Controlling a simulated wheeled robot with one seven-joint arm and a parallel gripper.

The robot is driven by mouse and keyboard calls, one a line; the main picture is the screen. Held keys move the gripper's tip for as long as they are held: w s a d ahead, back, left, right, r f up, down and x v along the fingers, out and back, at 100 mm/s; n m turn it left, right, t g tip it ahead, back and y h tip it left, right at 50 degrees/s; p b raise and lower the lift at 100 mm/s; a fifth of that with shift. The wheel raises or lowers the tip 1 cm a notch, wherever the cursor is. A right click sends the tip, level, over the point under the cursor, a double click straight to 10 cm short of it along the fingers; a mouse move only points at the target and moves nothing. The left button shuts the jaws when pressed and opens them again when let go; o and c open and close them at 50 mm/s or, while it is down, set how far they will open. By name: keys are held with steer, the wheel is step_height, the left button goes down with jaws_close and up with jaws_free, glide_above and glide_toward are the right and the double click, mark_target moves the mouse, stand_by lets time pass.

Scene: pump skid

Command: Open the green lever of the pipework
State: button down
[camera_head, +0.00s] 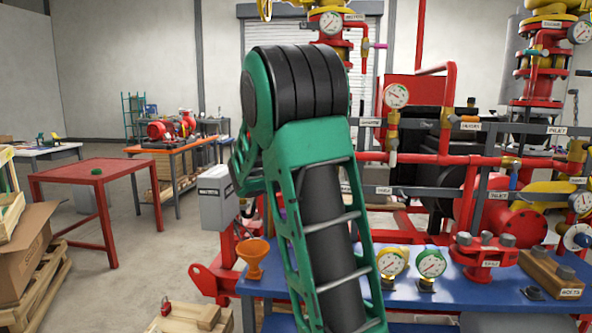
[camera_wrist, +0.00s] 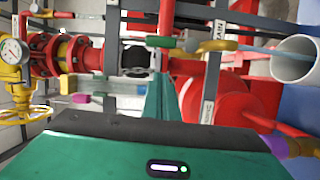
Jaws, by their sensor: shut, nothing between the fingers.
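A short green grip (camera_wrist: 160,42) shows near the top middle of the wrist view and may be the green lever's end. It lies just beyond my gripper (camera_wrist: 161,76), whose teal fingers are shut and empty, pointing at the pipework. A gap to the grip seems to remain; its depth is hard to tell. In the head view my raised arm hides my gripper and part of the pipework. A small green handle (camera_head: 541,52) shows on the upper right pipework there; I cannot tell whether it is the same one.
A blue bench (camera_head: 455,295) with gauges stands below.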

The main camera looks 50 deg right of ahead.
steer(key=v, duration=0.8)
steer(key=shift+s+a, duration=0.25)
steer(key=shift+s, duration=0.1)
steer(key=s+a+f+m+g+y, duration=0.1)
steer(key=s+a+f+m+y, duration=0.15)
steer(key=s+f+y, duration=0.4)
steer(key=s+a+f+m+g+y, duration=0.15)
steer(key=s+f+m, duration=0.25)
steer(key=f, duration=0.5)
steer(key=s+a+f+m+g+y, duration=0.1)
steer(key=s+a+f+y, duration=0.3)
steer(key=s+a, duration=0.4)
steer(key=s+a+f+m+g+y, duration=0.1)
steer(key=s+a+f+y, duration=0.3)
steer(key=s+a, duration=0.4)
steer(key=a+m+y, duration=0.1)
steer(key=a, duration=0.5)
steer(key=shift+g, duration=0.35)
steer(key=shift+s+d, duration=0.1)
steer(key=shift+s, duration=0.05)
